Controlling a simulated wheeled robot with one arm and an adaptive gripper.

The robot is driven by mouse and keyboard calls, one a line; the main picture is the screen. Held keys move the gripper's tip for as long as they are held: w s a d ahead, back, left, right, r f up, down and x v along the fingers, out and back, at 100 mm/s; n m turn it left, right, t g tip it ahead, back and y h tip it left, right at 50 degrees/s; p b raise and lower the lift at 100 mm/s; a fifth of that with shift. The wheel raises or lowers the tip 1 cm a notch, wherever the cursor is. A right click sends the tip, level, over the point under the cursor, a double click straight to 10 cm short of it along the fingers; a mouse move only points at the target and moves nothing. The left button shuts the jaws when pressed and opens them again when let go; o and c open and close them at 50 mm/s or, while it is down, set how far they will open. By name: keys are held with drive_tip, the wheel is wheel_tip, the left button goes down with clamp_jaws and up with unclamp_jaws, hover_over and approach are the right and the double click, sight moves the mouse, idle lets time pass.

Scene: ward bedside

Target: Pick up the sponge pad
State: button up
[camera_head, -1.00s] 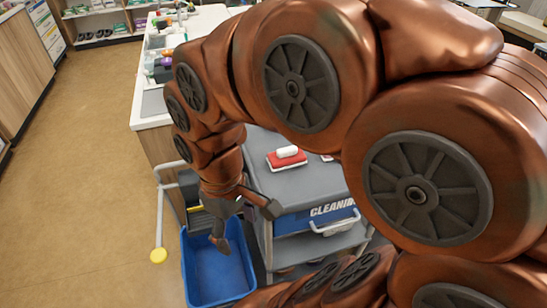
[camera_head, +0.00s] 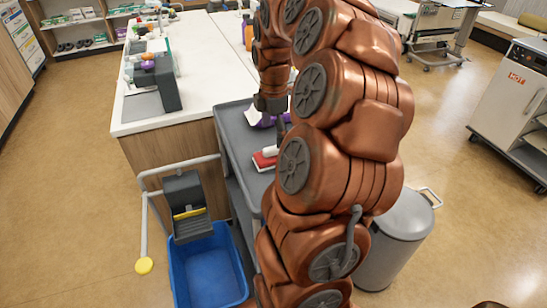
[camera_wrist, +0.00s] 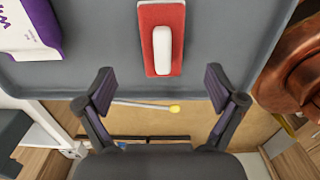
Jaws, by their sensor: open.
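The sponge pad appears to be the red pad with a white grip (camera_head: 264,161) lying on the grey cart top (camera_head: 233,128), partly hidden by my arm. In the wrist view the pad (camera_wrist: 147,42) lies at the top centre, its long side running up and down the picture. My gripper (camera_head: 268,122) is over the cart in the head view, fingers partly hidden by my arm. In the wrist view my gripper (camera_wrist: 160,88) is open and empty, its fingertips apart on either side below the pad in the picture.
A purple and white packet (camera_wrist: 30,28) lies on the cart left of the pad. A blue bucket (camera_head: 208,272) with a grey wringer stands left of the cart. A white counter (camera_head: 190,55) adjoins behind, and a grey bin (camera_head: 398,240) stands right. Open floor lies left.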

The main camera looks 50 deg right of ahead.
sight(273, 147)
drive_tip(key=shift+s+a+f+p, duration=0.1)
drive_tip(key=shift+f+p, duration=0.45)
drive_tip(key=shift+f, duration=1.35)
drive_tip(key=shift+a+f+p, duration=0.1)
drive_tip(key=shift+f+p, duration=0.45)
drive_tip(key=shift+f, duration=1.3)
drive_tip(key=c, duration=1.3)
drive_tip(key=shift+r, duration=0.1)
drive_tip(key=shift+r+b, duration=0.6)
drive_tip(key=shift+r, duration=0.7)
drive_tip(key=shift+a+r, duration=0.35)
drive_tip(key=shift+r, duration=0.05)
drive_tip(key=a+b, duration=0.1)
drive_tip(key=a, duration=0.4)
drive_tip(key=s+a+r+b, duration=0.1)
drive_tip(key=a, duration=0.4)
drive_tip(key=s+a+b, duration=0.1)
drive_tip(key=a, duration=0.4)
drive_tip(key=shift+r, duration=0.25)
drive_tip(key=o, duration=0.6)
drive_tip(key=c, duration=0.5)
